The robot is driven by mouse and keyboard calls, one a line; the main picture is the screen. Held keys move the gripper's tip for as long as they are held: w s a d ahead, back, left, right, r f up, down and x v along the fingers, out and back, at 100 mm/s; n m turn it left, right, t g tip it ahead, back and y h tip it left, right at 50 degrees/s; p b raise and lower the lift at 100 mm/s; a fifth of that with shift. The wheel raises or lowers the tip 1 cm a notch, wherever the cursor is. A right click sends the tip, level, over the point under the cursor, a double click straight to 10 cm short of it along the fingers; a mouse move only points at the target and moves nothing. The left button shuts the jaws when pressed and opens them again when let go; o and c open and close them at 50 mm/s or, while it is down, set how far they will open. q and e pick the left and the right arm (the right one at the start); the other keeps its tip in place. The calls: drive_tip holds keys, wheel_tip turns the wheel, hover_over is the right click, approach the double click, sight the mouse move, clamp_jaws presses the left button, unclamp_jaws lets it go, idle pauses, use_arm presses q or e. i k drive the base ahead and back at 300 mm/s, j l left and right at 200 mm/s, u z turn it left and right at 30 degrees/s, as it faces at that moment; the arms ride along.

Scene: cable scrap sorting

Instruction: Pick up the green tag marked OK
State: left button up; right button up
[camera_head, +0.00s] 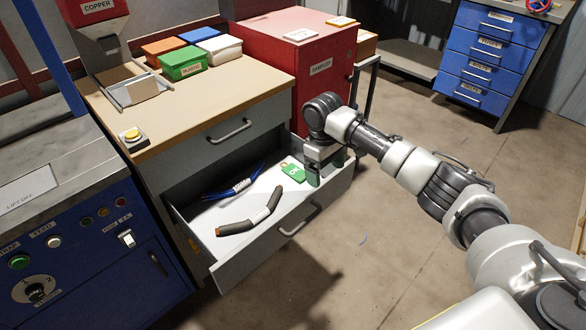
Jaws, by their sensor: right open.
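The green tag (293,172) marked OK lies in the open drawer (242,265), near its right end. My right gripper (312,177) reaches down into the drawer just to the right of the tag. Its jaws are open, and I cannot tell whether a finger touches the tag. The gripper and wrist may cover the tag's right edge. My left gripper is not in view.
A blue cable bundle (228,192) and a bent grey cable piece (249,218) lie in the same drawer. The drawer walls stand around them. The workbench top (185,100) overhangs behind, with a red cabinet (322,75) at its right.

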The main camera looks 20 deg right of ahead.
sight(292, 170)
drive_tip(key=i, duration=0.85)
